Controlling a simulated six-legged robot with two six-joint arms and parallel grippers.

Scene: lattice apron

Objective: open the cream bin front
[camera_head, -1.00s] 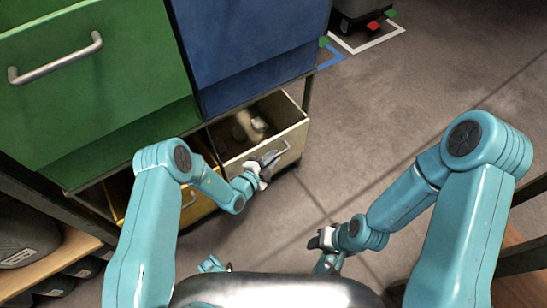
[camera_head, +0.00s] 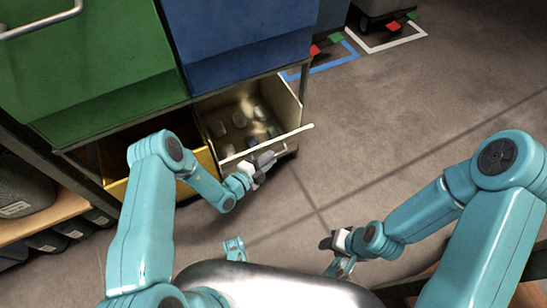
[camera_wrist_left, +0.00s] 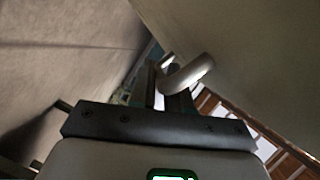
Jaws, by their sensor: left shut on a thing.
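The cream bin (camera_head: 294,98) is in the lower row, below the blue front. Its cream front (camera_head: 296,132) is tipped outward at the top, so the inside shows from above. In the left wrist view the front is a broad pale panel (camera_wrist_left: 245,45) with a curved metal handle (camera_wrist_left: 190,74). My left gripper (camera_head: 265,160) is at the outer face of the front, shut on the handle. My right gripper (camera_head: 329,242) is in free space to the right, away from the bin; its jaws are too small to read.
Several small pale items (camera_head: 240,119) lie inside the cream bin. A yellow bin (camera_head: 205,160) is to its left, partly behind my left arm. Green (camera_head: 90,70) and blue (camera_head: 245,45) fronts are above. Open floor (camera_head: 400,110) lies to the right.

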